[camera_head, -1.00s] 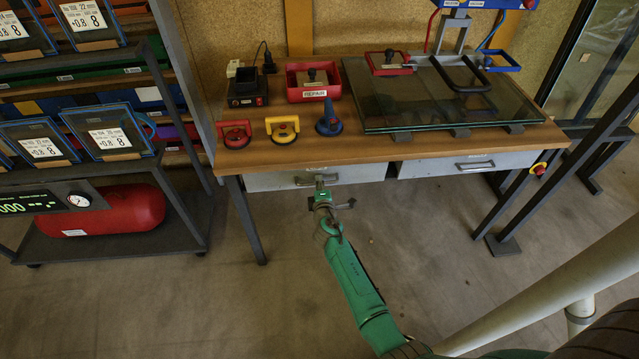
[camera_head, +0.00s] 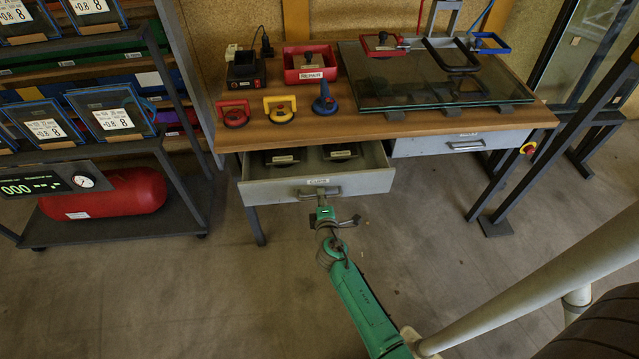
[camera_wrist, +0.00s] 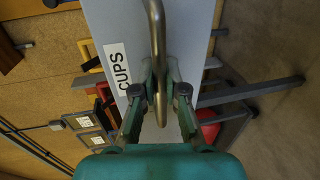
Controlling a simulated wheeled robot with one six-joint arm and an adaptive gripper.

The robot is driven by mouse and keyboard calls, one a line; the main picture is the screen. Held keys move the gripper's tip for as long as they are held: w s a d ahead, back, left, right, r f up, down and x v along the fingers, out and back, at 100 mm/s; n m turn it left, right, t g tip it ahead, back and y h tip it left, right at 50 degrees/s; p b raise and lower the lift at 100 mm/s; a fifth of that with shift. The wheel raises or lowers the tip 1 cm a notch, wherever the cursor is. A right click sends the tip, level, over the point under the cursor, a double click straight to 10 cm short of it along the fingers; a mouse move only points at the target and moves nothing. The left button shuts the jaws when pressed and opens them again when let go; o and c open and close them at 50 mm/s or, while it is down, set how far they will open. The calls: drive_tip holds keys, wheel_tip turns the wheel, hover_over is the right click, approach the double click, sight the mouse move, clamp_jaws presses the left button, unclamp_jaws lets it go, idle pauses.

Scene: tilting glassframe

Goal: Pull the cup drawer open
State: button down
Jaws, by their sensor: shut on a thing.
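The cup drawer (camera_head: 285,190) is the left drawer under the wooden workbench, and it stands partly open. Dark items with pale labels lie inside it. In the wrist view its grey front (camera_wrist: 110,20) carries a label (camera_wrist: 118,68) reading "CUPS". My gripper (camera_head: 322,203) is at the drawer front, at the end of my green arm. In the wrist view my gripper (camera_wrist: 158,92) is shut on the metal drawer handle (camera_wrist: 157,35), with a finger on either side of the bar.
The right drawer (camera_head: 465,144) is shut. Red, yellow and blue suction cups (camera_head: 280,108), a red box (camera_head: 311,66) and glass panes (camera_head: 430,80) are on the bench (camera_head: 390,127). A rack with a red tank (camera_head: 110,193) stands left. The floor before the drawer is clear.

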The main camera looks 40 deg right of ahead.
drive_tip(key=f+v, duration=0.2)
drive_tip(key=v, duration=1.2)
drive_tip(key=shift+s+a+f, duration=0.25)
drive_tip(key=shift+s+f, duration=0.05)
drive_tip(key=shift+f, duration=0.1)
drive_tip(key=c, duration=1.2)
unclamp_jaws()
drive_tip(key=v, duration=1.2)
